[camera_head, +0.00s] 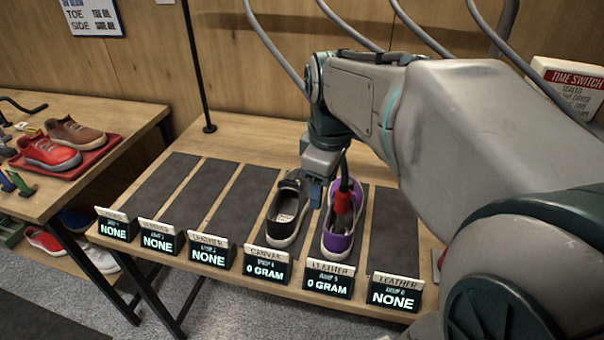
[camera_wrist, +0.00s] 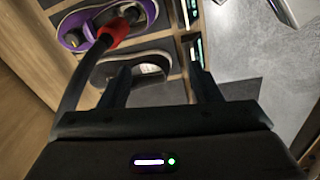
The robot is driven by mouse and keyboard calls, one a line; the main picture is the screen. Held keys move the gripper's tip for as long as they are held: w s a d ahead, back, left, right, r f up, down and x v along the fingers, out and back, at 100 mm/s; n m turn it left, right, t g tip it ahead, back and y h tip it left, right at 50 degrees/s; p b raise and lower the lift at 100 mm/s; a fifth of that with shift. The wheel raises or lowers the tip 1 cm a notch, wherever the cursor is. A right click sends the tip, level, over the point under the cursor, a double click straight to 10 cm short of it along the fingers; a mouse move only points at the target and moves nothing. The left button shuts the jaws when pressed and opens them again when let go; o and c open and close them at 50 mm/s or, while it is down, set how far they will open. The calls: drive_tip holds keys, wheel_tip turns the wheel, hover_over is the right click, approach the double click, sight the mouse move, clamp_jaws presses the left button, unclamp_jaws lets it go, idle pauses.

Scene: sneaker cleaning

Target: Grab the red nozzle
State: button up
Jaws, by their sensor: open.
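The red nozzle (camera_head: 345,200) sits at the end of a dark hose, upright over the opening of a purple shoe (camera_head: 338,243). It also shows in the wrist view (camera_wrist: 116,30), beyond my fingers and to the left, with the purple shoe (camera_wrist: 72,38) behind it. My gripper (camera_head: 315,190) is above the table between the black shoe (camera_head: 287,215) and the nozzle, just left of the nozzle. In the wrist view my gripper (camera_wrist: 160,80) has its two fingers apart with nothing held between them. The arm hides part of the scene at the right.
The table (camera_head: 235,128) has several dark mats with display signs (camera_head: 327,285) along its front edge. The left mats (camera_head: 160,185) are empty. A side table at left holds a red tray (camera_head: 100,150) with shoes. Grey hoses (camera_head: 272,40) hang from above.

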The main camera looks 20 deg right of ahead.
sight(345, 183)
drive_tip(key=w+d+r+n+g, duration=0.1)
drive_tip(key=w+d+r+n, duration=0.35)
drive_tip(key=d+n, duration=0.3)
drive_tip(key=shift+n, duration=0.45)
drive_tip(key=f, duration=0.6)
drive_tip(key=w+f+b, duration=0.1)
drive_tip(key=f, duration=0.2)
drive_tip(key=shift+a, duration=0.35)
drive_tip(key=f, duration=0.5)
drive_tip(key=shift+s+d, duration=0.2)
drive_tip(key=shift+s, duration=0.05)
clamp_jaws()
